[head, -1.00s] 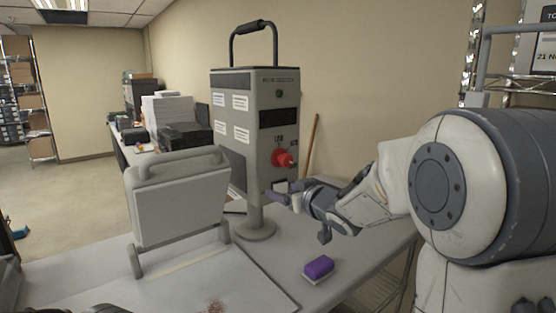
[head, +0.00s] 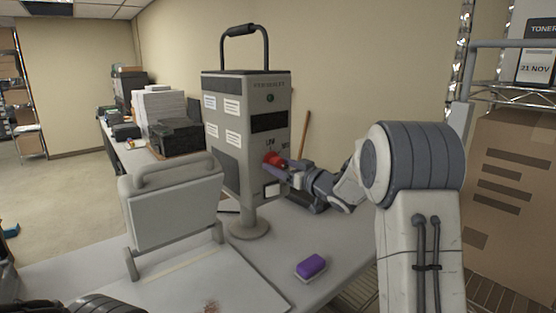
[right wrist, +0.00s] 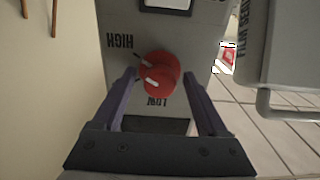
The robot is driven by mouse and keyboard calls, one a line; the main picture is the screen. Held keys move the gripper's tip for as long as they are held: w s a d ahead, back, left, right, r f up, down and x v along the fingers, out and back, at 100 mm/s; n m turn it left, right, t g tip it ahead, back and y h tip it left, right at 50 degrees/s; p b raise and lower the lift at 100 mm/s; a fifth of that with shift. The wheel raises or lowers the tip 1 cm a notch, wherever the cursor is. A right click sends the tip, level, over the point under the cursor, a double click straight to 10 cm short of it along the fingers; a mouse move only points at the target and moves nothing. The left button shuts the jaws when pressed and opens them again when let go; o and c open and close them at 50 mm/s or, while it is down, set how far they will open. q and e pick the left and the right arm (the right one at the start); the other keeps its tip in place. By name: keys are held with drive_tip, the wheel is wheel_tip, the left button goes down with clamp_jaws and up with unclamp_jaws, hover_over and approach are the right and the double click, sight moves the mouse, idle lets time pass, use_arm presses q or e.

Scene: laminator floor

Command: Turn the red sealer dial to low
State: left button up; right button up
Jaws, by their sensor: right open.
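The red dial (head: 273,159) sits on the front of the grey sealer (head: 227,130), under its dark display. In the right wrist view, the dial (right wrist: 160,72) shows a white pointer mark towards its left side. The HIGH label is at its upper left and the LOW label (right wrist: 157,101) just below it, both upside down. My right gripper (right wrist: 159,76) is open, with one purple-grey finger on each side of the dial; whether they touch it I cannot tell. In the head view, my right gripper (head: 284,166) partly hides the dial.
A purple-topped block (head: 311,265) lies on the table to the right of the sealer's stand. A grey upright panel device (head: 172,208) stands at the left. Printers and paper stacks (head: 160,108) fill a back table. A cardboard box (head: 510,190) is on the right rack.

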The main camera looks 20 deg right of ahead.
drive_tip(key=shift+w+a, duration=0.15)
drive_tip(key=shift+w, duration=0.3)
clamp_jaws()
